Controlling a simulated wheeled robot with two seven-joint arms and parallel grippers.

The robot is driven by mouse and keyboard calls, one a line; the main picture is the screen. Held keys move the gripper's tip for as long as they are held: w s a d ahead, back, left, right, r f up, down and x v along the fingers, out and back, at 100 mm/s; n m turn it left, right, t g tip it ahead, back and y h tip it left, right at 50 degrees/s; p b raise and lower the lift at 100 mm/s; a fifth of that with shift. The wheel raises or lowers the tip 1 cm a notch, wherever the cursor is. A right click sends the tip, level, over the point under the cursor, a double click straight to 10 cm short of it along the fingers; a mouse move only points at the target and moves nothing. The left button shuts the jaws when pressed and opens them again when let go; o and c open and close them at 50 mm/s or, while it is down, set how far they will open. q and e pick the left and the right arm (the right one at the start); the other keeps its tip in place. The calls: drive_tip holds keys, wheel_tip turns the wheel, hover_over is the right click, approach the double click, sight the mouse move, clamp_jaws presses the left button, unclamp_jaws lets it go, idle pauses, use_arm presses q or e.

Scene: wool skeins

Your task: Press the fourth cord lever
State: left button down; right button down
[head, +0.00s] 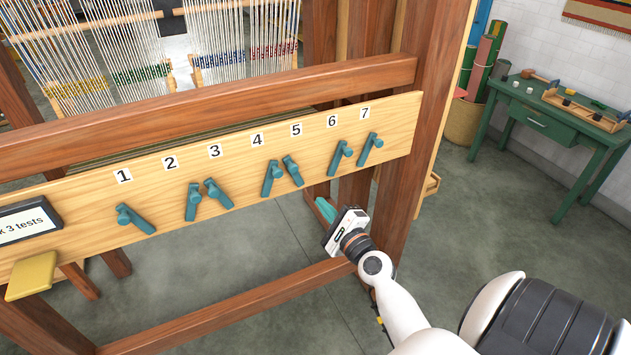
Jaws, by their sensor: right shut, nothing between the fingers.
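A pale wooden board (90,208) on the loom carries a row of teal levers under the numbers 1 to 7. The fourth lever (271,179) hangs below the number 4 with its lower end leaning slightly left. The fifth lever (293,171) is close on its right and leans down to the right. The third lever (217,193) is farther left and also leans down to the right. My right gripper (326,210) is shut and empty, below and right of the fourth lever and apart from it. My left gripper is out of view.
The first lever (135,218) and second lever (193,202) are at the left; the sixth (341,157) and seventh (370,149) at the right. A yellow plate (32,276) sits below a dark sign. A green table (548,127) stands at the right. A thick loom post rises beside my right arm.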

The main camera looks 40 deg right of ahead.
sight(272, 183)
drive_tip(key=w+a+r+p, duration=0.2)
drive_tip(key=w+p, duration=0.1)
drive_tip(key=w, duration=0.6)
drive_tip(key=shift+w+r+p, duration=0.15)
drive_tip(key=shift+w+p, duration=0.15)
drive_tip(key=shift+p, duration=0.1)
